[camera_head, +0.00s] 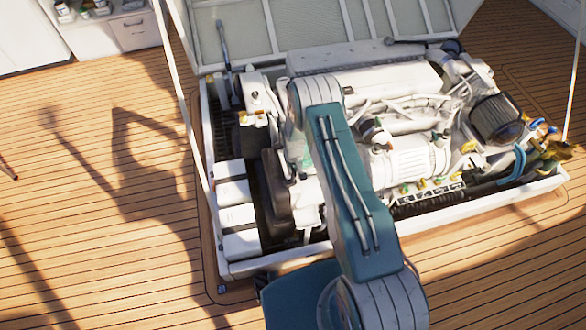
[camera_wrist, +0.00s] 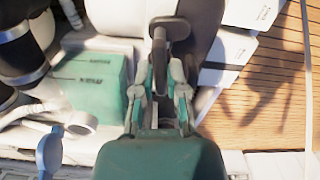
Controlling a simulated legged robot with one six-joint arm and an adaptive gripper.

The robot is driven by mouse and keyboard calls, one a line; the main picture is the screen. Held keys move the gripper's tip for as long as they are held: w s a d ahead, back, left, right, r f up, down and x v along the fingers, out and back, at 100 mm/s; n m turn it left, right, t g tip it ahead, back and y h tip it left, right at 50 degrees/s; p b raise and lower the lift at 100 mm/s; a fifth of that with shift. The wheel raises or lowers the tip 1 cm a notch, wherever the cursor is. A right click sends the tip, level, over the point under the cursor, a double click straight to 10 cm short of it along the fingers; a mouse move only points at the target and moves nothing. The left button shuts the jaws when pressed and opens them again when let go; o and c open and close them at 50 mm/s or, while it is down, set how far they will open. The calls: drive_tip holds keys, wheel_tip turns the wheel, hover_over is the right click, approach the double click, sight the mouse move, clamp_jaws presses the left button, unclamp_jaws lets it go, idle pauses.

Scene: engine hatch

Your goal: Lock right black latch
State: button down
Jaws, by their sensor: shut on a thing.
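A black latch (camera_wrist: 172,27) with a dark head and a narrow grey stem stands in the middle of the wrist view. My gripper (camera_wrist: 160,72) has its teal and grey fingers on either side of the stem, closed on it below the head. The lower end of the latch is hidden between the fingers. I cannot tell from the picture whether it is locked. In the head view my own arm hides the gripper and this latch.
The white engine (camera_head: 395,85) sits in the open hatch, with pipes and a black round filter (camera_head: 497,120). White boxes (camera_head: 238,215) line its left side. A green box (camera_wrist: 95,85) is left of my gripper.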

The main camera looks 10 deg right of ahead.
drive_tip(key=shift+m, duration=0.9)
drive_tip(key=c, duration=0.7)
unclamp_jaws()
drive_tip(key=shift+r, duration=0.1)
wheel_tip(320, 180, up, 12)
drive_tip(key=shift+a+f, duration=0.1)
drive_tip(key=shift+f, duration=0.1)
